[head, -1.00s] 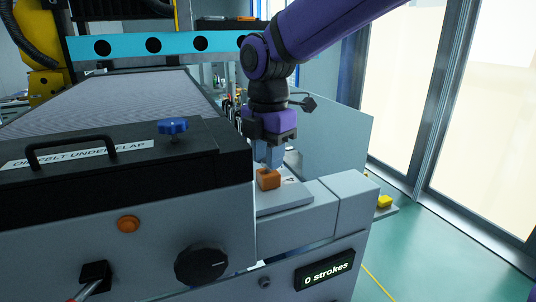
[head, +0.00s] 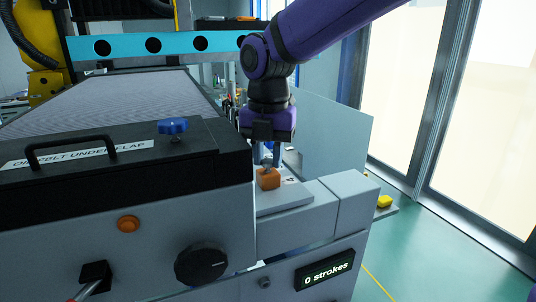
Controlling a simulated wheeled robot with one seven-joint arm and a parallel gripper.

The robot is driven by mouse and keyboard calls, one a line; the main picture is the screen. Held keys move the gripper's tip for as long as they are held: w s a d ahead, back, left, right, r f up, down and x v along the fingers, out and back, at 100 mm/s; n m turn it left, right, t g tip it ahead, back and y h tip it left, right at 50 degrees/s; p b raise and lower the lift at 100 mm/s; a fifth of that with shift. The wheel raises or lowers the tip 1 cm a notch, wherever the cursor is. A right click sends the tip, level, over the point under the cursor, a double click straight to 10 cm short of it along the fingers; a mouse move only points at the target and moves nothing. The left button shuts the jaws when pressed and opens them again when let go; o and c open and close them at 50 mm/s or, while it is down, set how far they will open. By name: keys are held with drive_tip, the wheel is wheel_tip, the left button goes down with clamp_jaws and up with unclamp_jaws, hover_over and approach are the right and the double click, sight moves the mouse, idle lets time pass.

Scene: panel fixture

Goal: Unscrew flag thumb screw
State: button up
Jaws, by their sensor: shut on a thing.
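My gripper (head: 268,162) points straight down over a small orange block (head: 268,182) on a light ledge at the right end of the machine. Its fingers are shut on the flag thumb screw (head: 267,168), a small grey piece just above the top of the block. The fingers hide most of the screw, so its thread and how far it sits in the block cannot be seen.
A grey side panel (head: 335,130) rises behind the gripper. A yellow block (head: 384,201) sits at the right. A display (head: 325,270) reads "0 strokes".

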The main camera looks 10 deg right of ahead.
sight(268, 160)
idle(0.3)
drive_tip(key=o, duration=0.9)
wheel_tip(268, 160, up, 11)
drive_tip(key=shift+f, duration=0.1)
drive_tip(key=s+d+f+m+t, duration=0.1)
drive_tip(key=s+d+f+m, duration=0.1)
drive_tip(key=s+d+m, duration=0.4)
drive_tip(key=s+d+f+m+t, duration=0.2)
drive_tip(key=s+d+m, duration=0.4)
drive_tip(key=d+m, duration=0.4)
drive_tip(key=s+d+f+m+t, duration=0.2)
drive_tip(key=s+d+m, duration=0.4)
drive_tip(key=m, duration=1)
drive_tip(key=shift+s+d+f, duration=0.1)
drive_tip(key=shift+d+f, duration=0.2)
drive_tip(key=shift+d, duration=0.35)
drive_tip(key=shift+s+d+f, duration=0.1)
drive_tip(key=shift+d+f, duration=0.15)
drive_tip(key=shift+d, duration=0.4)
